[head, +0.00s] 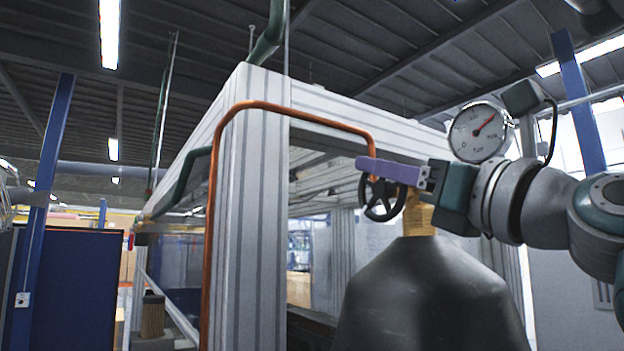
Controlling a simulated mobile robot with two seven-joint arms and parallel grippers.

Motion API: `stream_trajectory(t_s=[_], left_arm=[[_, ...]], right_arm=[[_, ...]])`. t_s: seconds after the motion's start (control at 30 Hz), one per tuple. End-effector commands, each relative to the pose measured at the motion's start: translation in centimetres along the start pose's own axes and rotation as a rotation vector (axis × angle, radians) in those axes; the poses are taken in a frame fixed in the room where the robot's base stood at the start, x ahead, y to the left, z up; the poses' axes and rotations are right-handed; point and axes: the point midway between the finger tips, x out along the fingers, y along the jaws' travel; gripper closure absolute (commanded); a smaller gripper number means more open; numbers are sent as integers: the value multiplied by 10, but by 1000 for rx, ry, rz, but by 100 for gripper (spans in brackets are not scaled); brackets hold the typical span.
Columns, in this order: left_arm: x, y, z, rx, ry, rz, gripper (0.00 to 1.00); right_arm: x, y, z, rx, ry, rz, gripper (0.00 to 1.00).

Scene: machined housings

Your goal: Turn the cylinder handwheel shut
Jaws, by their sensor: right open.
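The dark handwheel (381,198) sits on the left side of a brass valve (420,216), on top of a large dark grey gas cylinder (428,292). The wheel is seen at an angle, with its spokes showing. My right gripper (372,167), with purple fingers, comes in from the right at the top of the handwheel. It is open, and a finger overlaps the wheel's upper rim. Whether it touches the rim cannot be told. The upper part of the valve is hidden behind the gripper. My left gripper is not in view.
A round pressure gauge (478,132) with a red needle shows just above my right wrist. An orange copper pipe (211,230) bends around a pale ribbed frame (262,200) and ends close behind the handwheel. A dark blue panel (72,290) stands far left.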

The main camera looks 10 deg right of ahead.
Motion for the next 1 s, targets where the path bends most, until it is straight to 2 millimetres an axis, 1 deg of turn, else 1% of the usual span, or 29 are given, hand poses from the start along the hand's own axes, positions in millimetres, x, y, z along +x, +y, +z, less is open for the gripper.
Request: stream_trajectory(t_s=[0.03,0.17,0.47,0.83,1.0], left_arm=[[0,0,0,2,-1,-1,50],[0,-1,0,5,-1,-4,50],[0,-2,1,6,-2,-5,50],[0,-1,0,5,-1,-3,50],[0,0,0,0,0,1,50]], right_arm=[[7,0,0,1,-1,1,57],[17,0,0,0,-1,1,57],[20,0,0,-1,0,0,57],[20,0,0,0,0,1,99],[20,0,0,0,0,1,100]])
